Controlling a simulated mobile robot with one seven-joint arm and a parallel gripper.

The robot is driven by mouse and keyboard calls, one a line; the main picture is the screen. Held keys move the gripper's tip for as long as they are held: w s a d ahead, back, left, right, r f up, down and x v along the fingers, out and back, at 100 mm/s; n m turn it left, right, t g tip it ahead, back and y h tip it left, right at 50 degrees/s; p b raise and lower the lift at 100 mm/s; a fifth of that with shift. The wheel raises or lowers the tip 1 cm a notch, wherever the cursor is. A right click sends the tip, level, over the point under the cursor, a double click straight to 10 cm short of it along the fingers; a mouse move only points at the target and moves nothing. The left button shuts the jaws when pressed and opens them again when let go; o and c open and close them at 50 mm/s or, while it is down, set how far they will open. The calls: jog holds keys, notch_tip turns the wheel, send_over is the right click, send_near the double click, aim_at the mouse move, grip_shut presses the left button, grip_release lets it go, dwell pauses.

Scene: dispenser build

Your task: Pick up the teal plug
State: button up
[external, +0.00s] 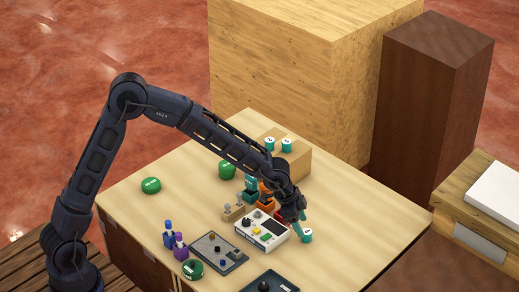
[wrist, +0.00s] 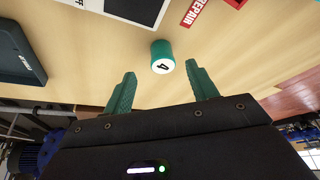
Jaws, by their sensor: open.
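A teal plug (external: 306,236) with a white end face lies on the table right of the white control box. In the wrist view the teal plug (wrist: 162,58) shows a "4" on its face, centred just beyond my fingertips. Two similar teal plugs (external: 269,145) (external: 286,146) stand on a wooden block at the back. My gripper (external: 300,222) is low over the table beside the near plug. In the wrist view my gripper (wrist: 161,72) has its green fingers spread, with nothing between them.
The white control box (external: 262,231) stands close to the gripper's left. A dark tray (external: 271,283) lies in front; it also shows in the wrist view (wrist: 18,55). A red REPAIR label (wrist: 203,12) lies near the plug. The table's right side is clear.

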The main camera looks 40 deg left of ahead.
aim_at(305, 231)
jog(key=x, duration=0.5)
jog(key=shift+w+a, duration=0.1)
jog(key=shift+c, duration=0.2)
jog(key=c, duration=1)
